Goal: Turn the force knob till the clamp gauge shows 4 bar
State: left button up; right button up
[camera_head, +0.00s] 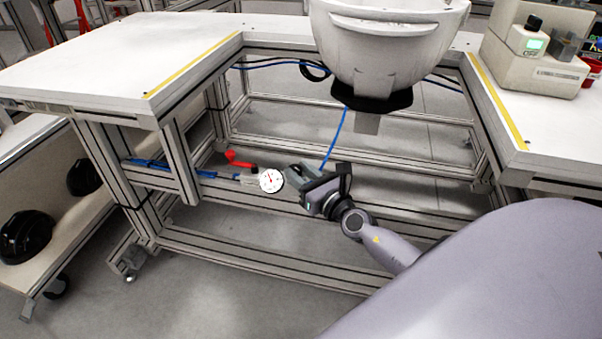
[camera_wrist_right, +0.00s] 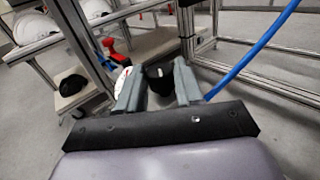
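The clamp gauge (camera_head: 271,180) is a small round white dial on the lower frame of the workbench; its reading is too small to make out. In the right wrist view the white dial (camera_wrist_right: 122,80) shows partly behind the left finger. The black force knob (camera_wrist_right: 160,76) lies between the fingertips in that view; in the head view the gripper hides it. My right gripper (camera_head: 298,178) is just right of the gauge. Its fingers (camera_wrist_right: 158,88) stand apart on either side of the knob; I cannot tell whether they touch it. My left gripper is not in view.
A red handle (camera_head: 239,159) sits left of the gauge. A blue hose (camera_head: 336,138) runs down close to my gripper. A white helmet shell (camera_head: 388,45) sits on a black mount above. Bench legs and rails surround the spot. Black helmets (camera_head: 27,236) lie on a shelf at left.

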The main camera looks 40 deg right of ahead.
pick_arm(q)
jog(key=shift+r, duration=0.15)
